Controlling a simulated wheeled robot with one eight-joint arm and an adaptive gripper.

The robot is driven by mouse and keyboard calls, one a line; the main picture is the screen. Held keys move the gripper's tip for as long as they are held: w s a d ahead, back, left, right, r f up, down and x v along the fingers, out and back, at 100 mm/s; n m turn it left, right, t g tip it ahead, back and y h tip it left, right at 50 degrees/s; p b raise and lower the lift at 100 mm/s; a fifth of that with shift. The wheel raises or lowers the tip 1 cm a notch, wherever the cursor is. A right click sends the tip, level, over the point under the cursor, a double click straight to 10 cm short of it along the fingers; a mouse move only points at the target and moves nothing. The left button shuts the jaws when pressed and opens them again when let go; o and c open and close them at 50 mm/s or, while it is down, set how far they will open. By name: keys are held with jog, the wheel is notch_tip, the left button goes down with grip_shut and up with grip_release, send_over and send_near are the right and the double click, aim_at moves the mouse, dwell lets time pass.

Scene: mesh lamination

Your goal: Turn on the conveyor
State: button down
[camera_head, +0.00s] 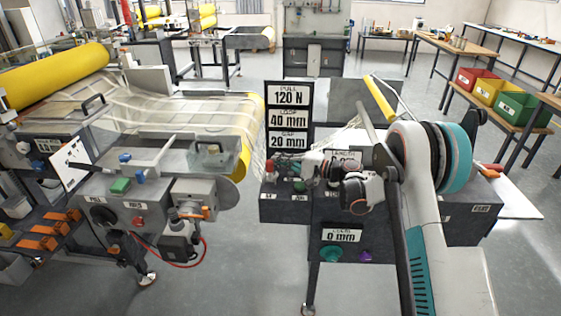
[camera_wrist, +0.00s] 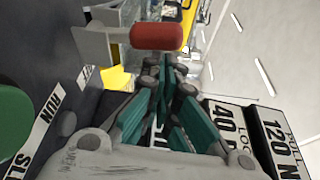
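The dark control box (camera_head: 284,211) stands in the middle of the head view, with a small green button (camera_head: 299,187) and a red knob (camera_head: 270,178) on its top. My gripper (camera_head: 300,166) is over the box, close to these controls. In the wrist view, the teal fingers (camera_wrist: 167,72) come together at their tips and hold nothing visible. A red cylindrical knob (camera_wrist: 157,37) is just past the fingertips; I cannot tell whether they touch.
A sign column (camera_head: 288,118) reading 120 N, 40 mm and 20 mm stands behind the box. A laminating machine with a yellow roller (camera_head: 60,75) and mesh web (camera_head: 190,112) is on the left. Red, yellow and green bins (camera_head: 495,92) stand at the right.

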jog(key=shift+s+r, duration=0.1)
jog(key=shift+s, duration=1)
jog(key=shift+s+b, duration=0.35)
jog(key=shift+s, duration=0.1)
jog(key=shift+s+a, duration=0.1)
jog(key=shift+s, duration=0.1)
jog(key=shift+f, duration=0.2)
